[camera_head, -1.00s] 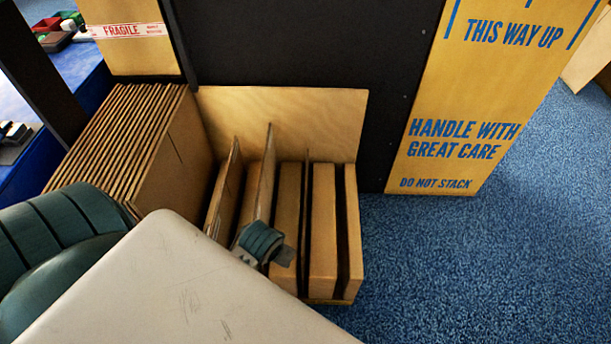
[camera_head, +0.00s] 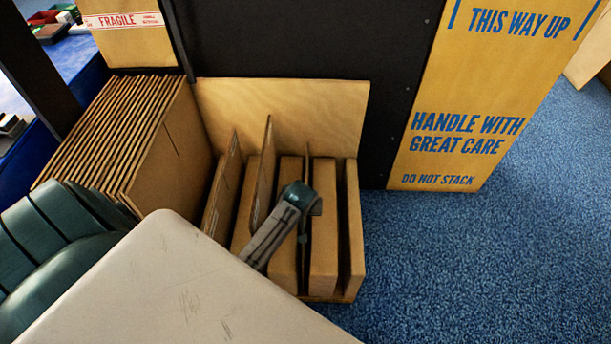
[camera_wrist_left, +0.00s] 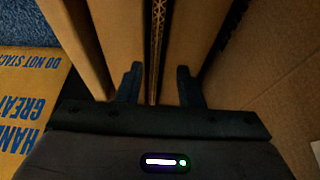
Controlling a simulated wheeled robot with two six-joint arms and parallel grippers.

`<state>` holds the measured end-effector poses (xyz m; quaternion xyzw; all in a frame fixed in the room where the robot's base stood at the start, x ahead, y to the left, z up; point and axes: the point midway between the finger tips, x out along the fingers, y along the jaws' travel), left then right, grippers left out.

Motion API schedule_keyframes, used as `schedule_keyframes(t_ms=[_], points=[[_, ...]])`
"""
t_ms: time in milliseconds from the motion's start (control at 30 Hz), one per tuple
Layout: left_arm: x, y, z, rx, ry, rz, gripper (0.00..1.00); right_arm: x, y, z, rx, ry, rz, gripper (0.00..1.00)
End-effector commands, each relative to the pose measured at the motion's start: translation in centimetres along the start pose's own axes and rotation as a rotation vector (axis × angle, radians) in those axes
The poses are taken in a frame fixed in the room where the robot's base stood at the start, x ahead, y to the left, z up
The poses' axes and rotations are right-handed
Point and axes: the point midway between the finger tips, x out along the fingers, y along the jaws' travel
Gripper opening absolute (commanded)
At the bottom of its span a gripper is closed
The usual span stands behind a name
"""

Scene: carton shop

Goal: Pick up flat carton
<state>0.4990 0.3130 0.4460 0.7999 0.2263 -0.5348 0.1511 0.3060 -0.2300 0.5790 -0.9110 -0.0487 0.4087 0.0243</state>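Thin brown flat cartons stand upright in a slotted wooden rack (camera_head: 322,240). One narrow carton (camera_head: 307,170) stands in a slot right of the middle, and its corrugated edge (camera_wrist_left: 156,50) also shows in the left wrist view. My left gripper (camera_head: 302,200) is at this carton, with its fingers (camera_wrist_left: 160,78) apart, one on each side of the edge. Gaps show between the fingers and the carton. Two further cartons stand to the left, a taller one (camera_head: 264,170) and another (camera_head: 223,185). My right gripper is not in view.
A thick pack of flat cartons (camera_head: 125,130) stands left of the rack. A plywood back panel (camera_head: 290,110) and a dark wall (camera_head: 300,40) close off the rear. A yellow printed board (camera_head: 450,100) stands at right. Blue carpet (camera_head: 470,270) is clear there.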

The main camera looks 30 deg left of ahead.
Motion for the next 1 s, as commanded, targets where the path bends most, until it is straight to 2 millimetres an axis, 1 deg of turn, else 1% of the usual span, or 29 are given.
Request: schedule_keyframes(t_ms=[67,233,333,467,667,767,833,867,1000], points=[[0.7,0.1,0.1,0.000,-0.001,0.000,0.34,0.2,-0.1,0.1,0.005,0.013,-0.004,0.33],[3.4,0.7,0.3,0.000,-0.001,0.000,0.34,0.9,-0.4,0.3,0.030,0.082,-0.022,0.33],[4.6,0.6,0.2,0.001,-0.001,0.000,0.34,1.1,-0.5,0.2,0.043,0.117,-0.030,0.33],[5.3,0.6,0.2,0.001,0.000,0.000,0.34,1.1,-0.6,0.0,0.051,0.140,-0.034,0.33],[5.2,0.6,0.2,0.001,0.000,0.001,0.34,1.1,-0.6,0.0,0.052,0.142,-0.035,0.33],[5.2,0.6,0.2,0.001,0.000,0.001,0.16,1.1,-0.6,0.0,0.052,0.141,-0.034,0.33],[5.2,0.6,0.2,0.001,0.000,0.001,0.02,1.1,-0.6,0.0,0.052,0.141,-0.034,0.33],[5.2,0.6,0.2,0.001,0.000,0.001,0.00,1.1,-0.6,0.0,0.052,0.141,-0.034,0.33],[5.2,0.6,0.2,0.001,0.000,0.001,0.00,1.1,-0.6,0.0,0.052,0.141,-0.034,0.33]])
